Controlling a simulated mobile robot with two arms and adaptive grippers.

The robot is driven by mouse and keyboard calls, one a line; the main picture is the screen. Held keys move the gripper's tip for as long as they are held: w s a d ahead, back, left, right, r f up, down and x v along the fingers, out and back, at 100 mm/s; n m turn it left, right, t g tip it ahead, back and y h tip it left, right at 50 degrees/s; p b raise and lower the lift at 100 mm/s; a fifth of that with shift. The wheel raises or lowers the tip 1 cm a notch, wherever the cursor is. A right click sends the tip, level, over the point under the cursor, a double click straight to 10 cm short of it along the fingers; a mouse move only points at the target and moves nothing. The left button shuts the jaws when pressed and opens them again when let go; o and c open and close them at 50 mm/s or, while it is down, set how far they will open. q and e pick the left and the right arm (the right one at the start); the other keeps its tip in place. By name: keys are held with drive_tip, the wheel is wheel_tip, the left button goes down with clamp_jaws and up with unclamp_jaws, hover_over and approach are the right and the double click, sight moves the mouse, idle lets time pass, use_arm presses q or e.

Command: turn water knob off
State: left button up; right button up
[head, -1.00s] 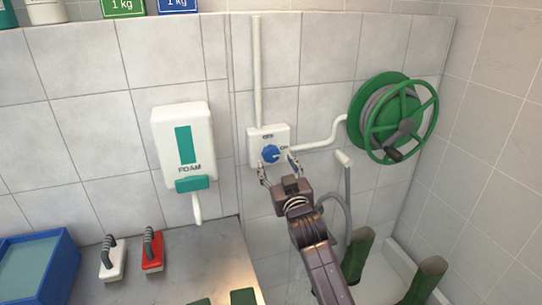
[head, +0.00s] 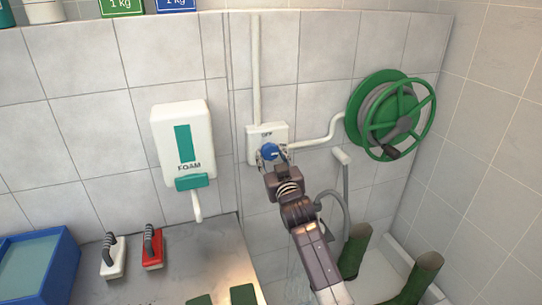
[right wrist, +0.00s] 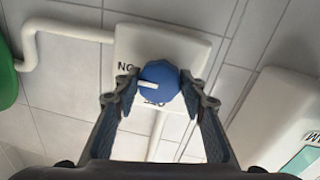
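The blue water knob (head: 270,151) sits on a white wall box (head: 254,140) with OFF marked above it. In the right wrist view the knob (right wrist: 160,84) appears upside down, and its white pointer lies toward the ON mark at left. My right gripper (head: 272,155) is at the knob, with one finger on each side of it. In the right wrist view the fingertips of my right gripper (right wrist: 160,80) stand apart and very close to the knob's sides; firm contact cannot be told. My left gripper is not in view.
A green hose reel (head: 388,115) is on the wall to the right, joined to the box by a white pipe (head: 318,139). A foam dispenser (head: 184,135) hangs to the left. Brushes (head: 152,250) and a blue bin (head: 38,265) stand on the counter (head: 200,265).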

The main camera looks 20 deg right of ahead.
drive_tip(key=c, duration=0.5)
drive_tip(key=shift+n, duration=0.3)
drive_tip(key=n, duration=0.3)
drive_tip(key=n+b, duration=0.1)
drive_tip(key=n, duration=0.4)
drive_tip(key=shift+d+t, duration=0.15)
drive_tip(key=shift+t, duration=0.25)
drive_tip(key=n+y, duration=0.1)
drive_tip(key=n, duration=0.4)
drive_tip(key=shift+n+y+p, duration=0.3)
drive_tip(key=shift+n+p, duration=0.1)
drive_tip(key=shift+n, duration=2.2)
